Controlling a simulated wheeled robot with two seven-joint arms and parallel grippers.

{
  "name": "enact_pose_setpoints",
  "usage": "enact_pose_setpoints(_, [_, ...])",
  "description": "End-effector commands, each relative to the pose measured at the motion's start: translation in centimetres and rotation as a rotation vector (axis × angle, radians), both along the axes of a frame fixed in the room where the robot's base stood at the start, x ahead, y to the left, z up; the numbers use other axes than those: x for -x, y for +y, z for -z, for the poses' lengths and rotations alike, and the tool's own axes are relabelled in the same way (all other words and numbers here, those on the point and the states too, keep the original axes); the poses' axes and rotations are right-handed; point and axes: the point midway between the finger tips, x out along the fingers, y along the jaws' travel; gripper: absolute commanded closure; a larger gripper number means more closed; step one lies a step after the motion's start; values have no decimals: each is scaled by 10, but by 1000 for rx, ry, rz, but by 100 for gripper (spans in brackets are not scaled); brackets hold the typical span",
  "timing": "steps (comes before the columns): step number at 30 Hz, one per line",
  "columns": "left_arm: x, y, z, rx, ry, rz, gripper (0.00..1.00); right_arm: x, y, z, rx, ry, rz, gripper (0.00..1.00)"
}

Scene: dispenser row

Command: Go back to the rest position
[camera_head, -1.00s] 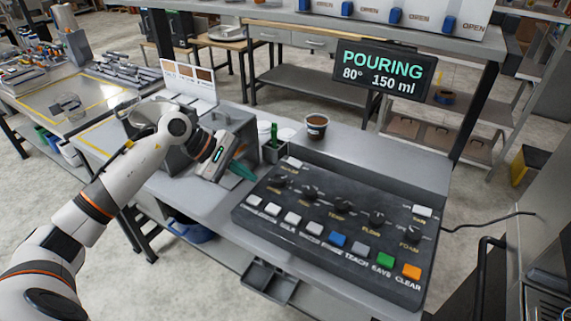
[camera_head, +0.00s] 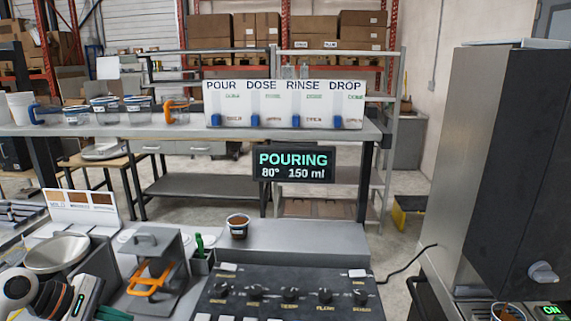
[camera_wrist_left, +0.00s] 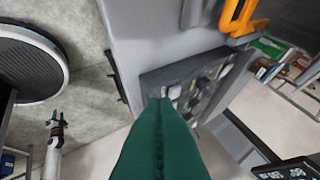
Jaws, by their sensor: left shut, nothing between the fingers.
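My left arm (camera_head: 60,296) shows at the lower left edge of the head view, next to the grey stand with the orange-handled part.
The button panel (camera_head: 290,297) lies on the counter, with a cup (camera_head: 238,226) of brown contents behind it. The grey stand (camera_head: 170,245) holds an orange-handled part (camera_head: 150,277). A round pan (camera_head: 57,253) stands left. A dark machine (camera_head: 507,170) rises at right. The sign (camera_head: 293,164) reads POURING.

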Motion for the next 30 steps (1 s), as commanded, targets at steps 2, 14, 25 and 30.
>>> enact_pose_setpoints(2, [-1, -13, 1, 56, -5, -14, 100, -1, -4, 0, 6, -1, 1, 64])
enact_pose_setpoints(14, [-7, -76, -17, 454, -4, -159, 100, -6, -13, 0, 15, -8, 3, 64])
enact_pose_setpoints(25, [-7, -120, -61, 1337, 236, -560, 100, -3, -8, 0, 10, -4, 3, 64])
enact_pose_setpoints(30, [-1, -96, -53, 1887, 506, -900, 100, -3, -3, 0, 3, -4, 3, 64])
